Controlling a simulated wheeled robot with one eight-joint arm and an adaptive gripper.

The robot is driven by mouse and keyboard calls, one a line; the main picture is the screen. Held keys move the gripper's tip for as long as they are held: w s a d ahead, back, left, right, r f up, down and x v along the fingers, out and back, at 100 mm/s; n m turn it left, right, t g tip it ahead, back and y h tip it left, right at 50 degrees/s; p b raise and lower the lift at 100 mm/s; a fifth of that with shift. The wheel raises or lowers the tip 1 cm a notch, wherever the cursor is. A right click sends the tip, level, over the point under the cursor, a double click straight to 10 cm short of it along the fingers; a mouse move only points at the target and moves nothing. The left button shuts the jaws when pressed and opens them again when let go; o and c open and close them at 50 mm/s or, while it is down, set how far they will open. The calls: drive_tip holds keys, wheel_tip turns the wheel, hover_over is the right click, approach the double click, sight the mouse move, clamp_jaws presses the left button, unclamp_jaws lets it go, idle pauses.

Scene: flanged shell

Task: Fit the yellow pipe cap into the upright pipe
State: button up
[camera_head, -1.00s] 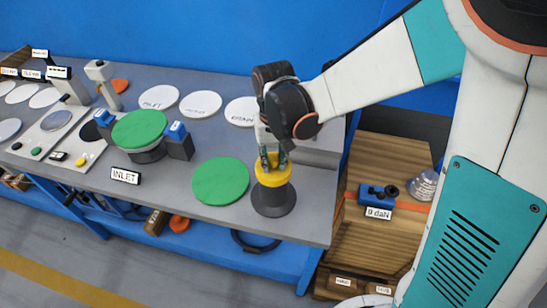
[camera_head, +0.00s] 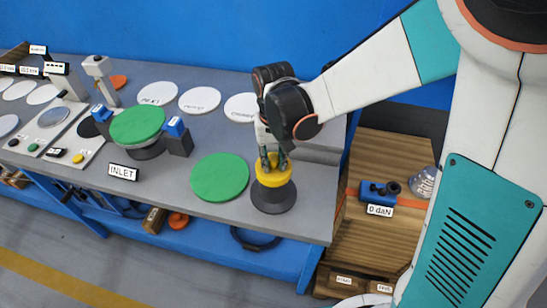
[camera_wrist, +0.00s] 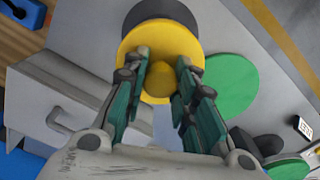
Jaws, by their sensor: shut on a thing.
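The yellow pipe cap (camera_head: 284,172) is a round disc with a raised middle knob. It is at the mouth of the dark grey upright pipe (camera_head: 274,198), which stands on its wide foot near the bench's front right. My gripper (camera_head: 272,158) points down from above, shut on the cap's knob. In the wrist view the two green-padded fingers (camera_wrist: 163,88) are on either side of the knob, and the cap (camera_wrist: 160,35) covers most of the dark pipe (camera_wrist: 163,12). The cap hides the pipe's mouth, so I cannot tell how deep it sits.
A green disc (camera_head: 219,177) lies just left of the pipe. Another green disc (camera_head: 137,125) tops a stand between blue-topped posts, behind the INLET sign (camera_head: 123,172). White discs (camera_head: 200,99) line the back. A wooden crate (camera_head: 370,240) stands right of the bench (camera_head: 225,212).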

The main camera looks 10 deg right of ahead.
drive_tip(key=shift+f+b, duration=0.5)
drive_tip(key=shift+f, duration=0.15)
drive_tip(key=o, duration=1.2)
drive_tip(key=shift+c, duration=0.2)
drive_tip(key=shift+r, duration=0.2)
